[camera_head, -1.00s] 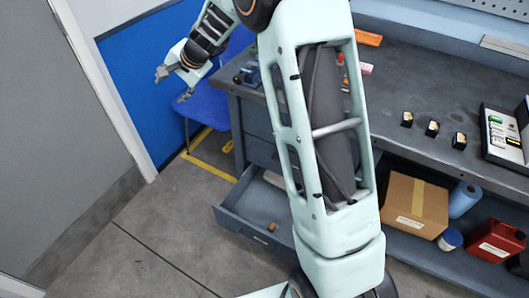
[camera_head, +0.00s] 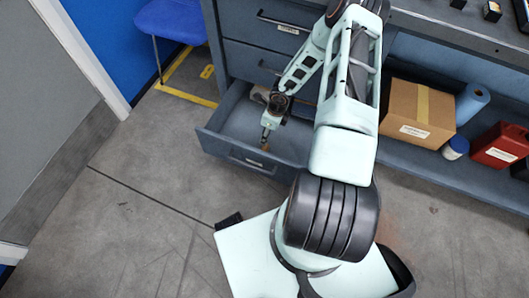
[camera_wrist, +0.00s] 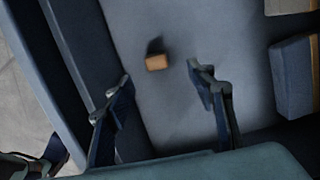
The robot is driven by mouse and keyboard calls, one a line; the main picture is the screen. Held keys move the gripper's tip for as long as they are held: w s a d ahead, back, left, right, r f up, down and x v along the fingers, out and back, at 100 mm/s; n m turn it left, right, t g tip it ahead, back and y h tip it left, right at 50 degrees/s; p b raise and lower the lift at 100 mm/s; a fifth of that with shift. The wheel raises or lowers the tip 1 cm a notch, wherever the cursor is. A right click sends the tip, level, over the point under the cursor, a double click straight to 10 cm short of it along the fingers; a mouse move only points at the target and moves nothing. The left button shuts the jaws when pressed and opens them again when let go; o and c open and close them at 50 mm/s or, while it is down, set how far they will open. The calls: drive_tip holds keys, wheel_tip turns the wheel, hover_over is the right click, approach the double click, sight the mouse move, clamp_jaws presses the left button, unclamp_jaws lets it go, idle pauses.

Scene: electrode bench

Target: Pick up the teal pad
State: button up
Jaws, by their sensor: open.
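I see no teal-coloured pad in either view. A small orange-brown block (camera_wrist: 157,62) lies on the grey floor of the open drawer (camera_wrist: 180,25). The exact height of the fingers above the block is hard to tell.
The drawer (camera_head: 228,146) walls surround my gripper. Dark blue blocks with tan edges (camera_wrist: 295,75) lie at the right in the wrist view. A cardboard box (camera_head: 415,110), a blue roll (camera_head: 471,102) and a red container (camera_head: 499,146) stand on the lower shelf.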

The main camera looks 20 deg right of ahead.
sight(265, 147)
drive_tip(key=f+b, duration=0.1)
drive_tip(key=f, duration=0.3)
drive_tip(key=f+b, duration=0.2)
drive_tip(key=f, duration=0.1)
drive_tip(key=a+f+b, duration=0.1)
drive_tip(key=f+b, duration=0.1)
drive_tip(key=f, duration=0.2)
drive_tip(key=shift+w+a+f, duration=0.1)
drive_tip(key=shift+w+f, duration=0.05)
drive_tip(key=shift+f, duration=0.15)
drive_tip(key=shift+c, duration=0.2)
drive_tip(key=c, duration=1.1)
drive_tip(key=shift+r, duration=0.2)
